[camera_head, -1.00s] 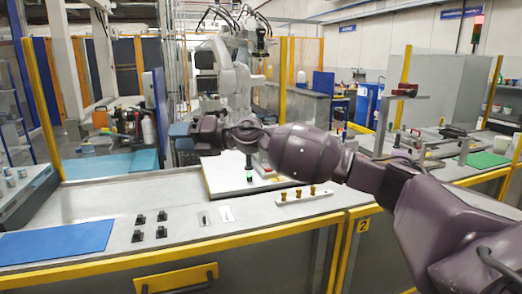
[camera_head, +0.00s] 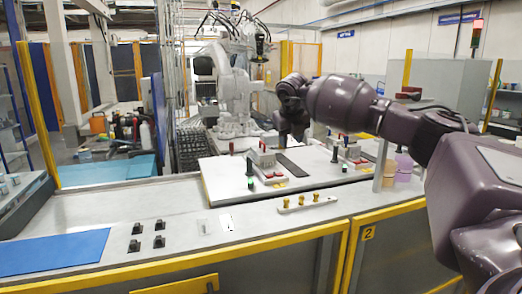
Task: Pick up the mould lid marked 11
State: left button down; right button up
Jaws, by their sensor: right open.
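My right arm comes in from the right, and its dark gripper (camera_head: 291,134) points down above the white fixture board (camera_head: 225,180). The gripper is open, with nothing seen between its fingers. Below it a flat dark plate (camera_head: 291,164) lies on the board, beside a grey clamped block (camera_head: 262,157). A second clamped block (camera_head: 350,150) stands to the right of the gripper. I cannot read the number 11 anywhere, so I cannot tell which part is the mould lid. My left gripper is out of view.
A strip with brass knobs (camera_head: 307,204) lies at the bench's front edge. Small black blocks (camera_head: 147,236) and a blue mat (camera_head: 52,252) lie to the left. The left bench is mostly clear.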

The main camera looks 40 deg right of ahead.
aim_at(262, 152)
jog(key=i+l, duration=0.2)
jog(key=i, duration=0.2)
jog(key=i+l, duration=0.2)
jog(key=i, duration=0.25)
